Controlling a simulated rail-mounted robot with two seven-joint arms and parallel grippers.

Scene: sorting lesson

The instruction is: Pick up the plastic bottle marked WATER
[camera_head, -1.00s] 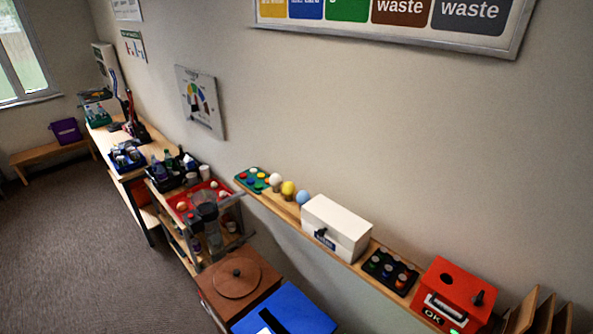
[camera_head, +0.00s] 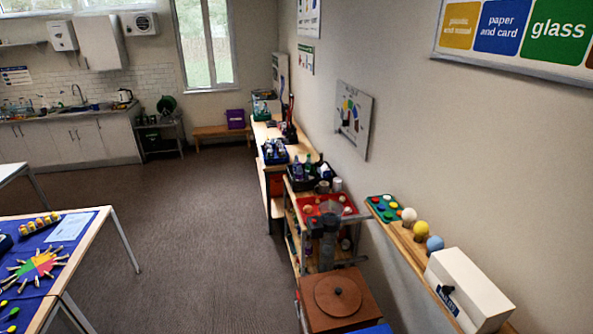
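No label reading WATER can be read on any bottle at this distance. Several small bottles stand in a black crate (camera_head: 293,184) on top of the trolley along the right wall; one looks purple (camera_head: 298,169) and one dark green (camera_head: 308,163). More containers stand in a blue crate (camera_head: 275,158) on the wooden bench just beyond. I cannot tell whether any of these is the plastic water bottle. Neither of my grippers is in view.
A wall shelf holds a white box (camera_head: 468,287) and coloured balls (camera_head: 421,229). A table with a blue mat (camera_head: 88,226) stands left. The carpet (camera_head: 200,230) between is clear.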

